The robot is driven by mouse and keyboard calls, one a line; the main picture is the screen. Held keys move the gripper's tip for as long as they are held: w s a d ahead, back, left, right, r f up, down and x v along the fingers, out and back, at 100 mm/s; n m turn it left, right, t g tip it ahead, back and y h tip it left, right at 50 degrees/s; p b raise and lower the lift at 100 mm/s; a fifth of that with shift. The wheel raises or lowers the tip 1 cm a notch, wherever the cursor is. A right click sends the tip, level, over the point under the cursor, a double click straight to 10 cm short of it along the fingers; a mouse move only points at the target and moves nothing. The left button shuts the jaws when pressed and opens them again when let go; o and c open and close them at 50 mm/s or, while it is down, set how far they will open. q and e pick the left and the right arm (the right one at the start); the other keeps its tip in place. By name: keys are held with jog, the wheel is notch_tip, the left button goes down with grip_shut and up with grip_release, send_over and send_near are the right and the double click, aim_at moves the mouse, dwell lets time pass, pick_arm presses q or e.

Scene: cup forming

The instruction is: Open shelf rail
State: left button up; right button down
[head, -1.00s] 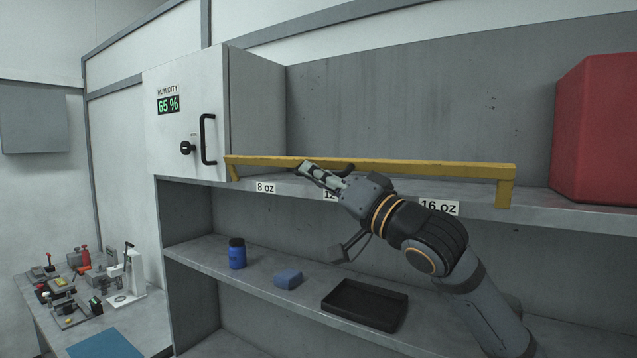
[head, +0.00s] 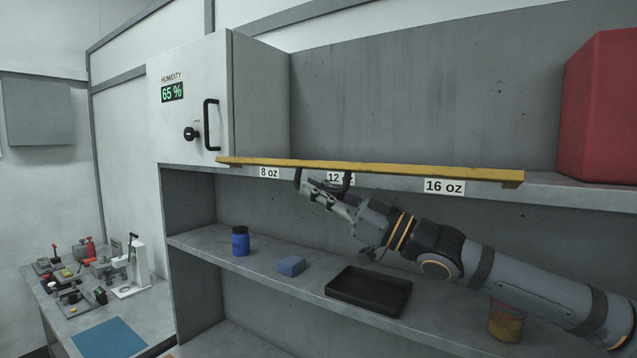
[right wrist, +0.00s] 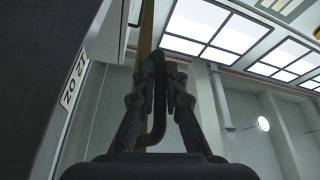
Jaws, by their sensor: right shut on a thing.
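The yellow shelf rail (head: 400,171) runs along the front of the upper shelf, above the size labels 8 oz (head: 269,173), 12 oz and 16 oz (head: 445,187). Its black handle (head: 348,182) hangs below it, in front of the partly covered 12 oz label. My right gripper (head: 312,190) is at the handle, just below the rail. In the right wrist view the fingers (right wrist: 160,75) are shut on the black handle (right wrist: 159,105), with the yellow rail (right wrist: 147,35) behind. My left gripper is not in view.
The lower shelf holds a blue jar (head: 240,241), a blue block (head: 291,265), a black tray (head: 368,290) and an amber container (head: 506,324) below my right arm. A white cabinet (head: 190,110) stands left and a red box (head: 600,110) right on the upper shelf.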

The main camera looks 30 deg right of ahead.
jog(key=shift+w+d+f+n+g+y, duration=0.15)
jog(key=shift+f+n+g+y, duration=0.3)
jog(key=shift+n, duration=0.55)
jog(key=shift+b, duration=0.3)
jog(key=c, duration=1.4)
grip_release()
jog(key=shift+r, duration=0.1)
